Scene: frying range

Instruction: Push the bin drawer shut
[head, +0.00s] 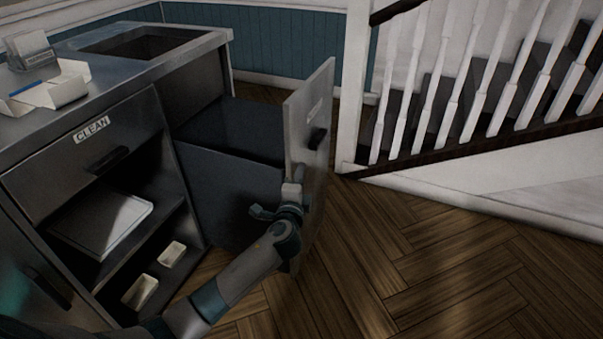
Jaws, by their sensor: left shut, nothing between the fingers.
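The bin drawer (232,196) stands pulled well out of the steel counter in the head view. It is a dark, deep box with an open top. Its tall grey front panel (301,108) has a dark handle (317,138) and a pale label on the outer face. My left gripper (293,180) is at the near edge of the front panel, low down and below the handle. It is shut and empty. I cannot tell whether it touches the panel. My left forearm hides the lower part of the drawer. My right gripper is not in view.
The counter (110,108) has a drawer labelled CLEAN (92,129) and open shelves with a flat box (103,225) and two small trays. A white stair railing (440,90) stands at the right. The wooden floor (420,270) at the lower right is clear.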

